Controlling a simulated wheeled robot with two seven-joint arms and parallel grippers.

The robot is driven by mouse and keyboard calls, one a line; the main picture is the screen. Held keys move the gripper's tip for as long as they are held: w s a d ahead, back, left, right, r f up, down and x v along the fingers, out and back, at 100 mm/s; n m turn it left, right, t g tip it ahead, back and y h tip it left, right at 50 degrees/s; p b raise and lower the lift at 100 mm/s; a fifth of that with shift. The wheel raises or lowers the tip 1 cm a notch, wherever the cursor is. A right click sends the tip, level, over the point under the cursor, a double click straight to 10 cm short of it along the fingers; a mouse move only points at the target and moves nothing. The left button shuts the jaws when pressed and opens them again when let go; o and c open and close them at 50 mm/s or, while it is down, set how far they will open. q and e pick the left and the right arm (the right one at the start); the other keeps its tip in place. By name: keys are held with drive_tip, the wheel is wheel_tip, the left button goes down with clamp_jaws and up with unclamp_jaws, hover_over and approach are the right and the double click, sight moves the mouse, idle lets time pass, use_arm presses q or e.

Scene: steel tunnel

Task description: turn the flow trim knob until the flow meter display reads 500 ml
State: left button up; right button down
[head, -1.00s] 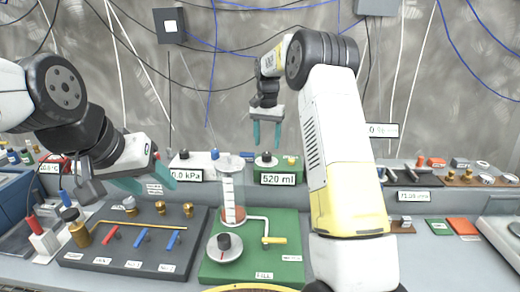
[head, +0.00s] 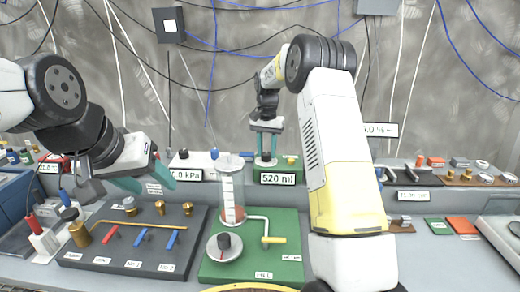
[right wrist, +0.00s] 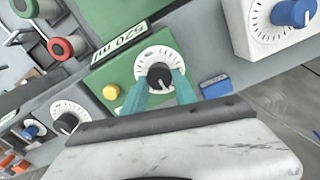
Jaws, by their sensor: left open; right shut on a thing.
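The flow meter display (head: 277,179) reads 520 ml in the head view. It shows upside down in the right wrist view (right wrist: 118,42). The flow trim knob is a black knob (right wrist: 160,77) on a white dial with tick marks, on a green box. My right gripper (head: 266,160) is down at this box from above. In the right wrist view its teal fingers (right wrist: 159,85) stand on both sides of the black knob and are shut on it. My left gripper (head: 143,181) is open and empty, above the left of the bench.
Beside the flow meter stands a box with a kPa display (head: 186,174) and a blue knob (right wrist: 292,13). A glass cylinder (head: 232,190) on a green base and a dark valve board (head: 130,245) stand in front. A yellow button (right wrist: 111,92) is near the knob.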

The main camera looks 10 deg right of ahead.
drive_tip(key=n, duration=0.5)
drive_tip(key=shift+a+n, duration=0.1)
drive_tip(key=shift+n, duration=0.2)
drive_tip(key=n, duration=0.6)
drive_tip(key=shift+a, duration=0.1)
idle(0.5)
drive_tip(key=c, duration=1)
unclamp_jaws()
drive_tip(key=shift+r, duration=0.15)
